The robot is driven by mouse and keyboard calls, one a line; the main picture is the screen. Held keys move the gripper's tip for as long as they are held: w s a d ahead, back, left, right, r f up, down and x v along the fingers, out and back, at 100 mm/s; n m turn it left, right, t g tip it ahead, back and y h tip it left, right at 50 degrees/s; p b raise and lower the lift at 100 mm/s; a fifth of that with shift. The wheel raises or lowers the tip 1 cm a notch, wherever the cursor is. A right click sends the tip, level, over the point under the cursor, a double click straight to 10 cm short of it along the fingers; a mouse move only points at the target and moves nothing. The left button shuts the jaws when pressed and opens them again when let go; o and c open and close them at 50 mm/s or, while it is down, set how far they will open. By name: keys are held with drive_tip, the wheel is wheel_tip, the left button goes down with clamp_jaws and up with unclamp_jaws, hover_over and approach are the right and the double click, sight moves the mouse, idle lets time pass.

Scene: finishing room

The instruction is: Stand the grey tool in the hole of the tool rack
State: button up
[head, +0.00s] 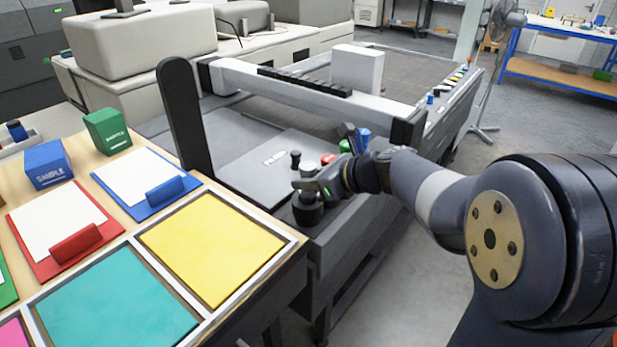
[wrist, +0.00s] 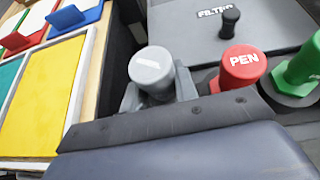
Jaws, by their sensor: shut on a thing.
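The grey tool (wrist: 152,68) shows in the wrist view as a round-topped cylinder with a printed label, between the two fingers of my gripper (wrist: 158,92). My gripper (head: 318,187) is shut on it. In the head view the jaws are over a black round holder (head: 308,214) of the tool rack, at the machine's near corner. The grey tool is mostly hidden there by the gripper, and I cannot tell whether its lower end is inside the hole. The red PEN tool (wrist: 242,66) and the green tool (wrist: 302,66) stand beside it in the rack.
A blue tool (head: 363,138) stands farther along the rack. A small black knob (wrist: 230,18) sits on the grey FILTER panel (wrist: 190,30). The wooden sample table (head: 215,186) with colour panels and clipboards is close on the left. Open floor (head: 415,285) lies right of the machine.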

drive_tip(key=shift+f+b, duration=0.45)
drive_tip(key=shift+f, duration=0.25)
drive_tip(key=shift+f, duration=0.15)
drive_tip(key=o, duration=1)
drive_tip(key=shift+o, duration=0.2)
drive_tip(key=shift+d, duration=0.1)
drive_tip(key=v, duration=1)
drive_tip(key=shift+s+d+r, duration=0.2)
drive_tip(key=shift+a, duration=0.1)
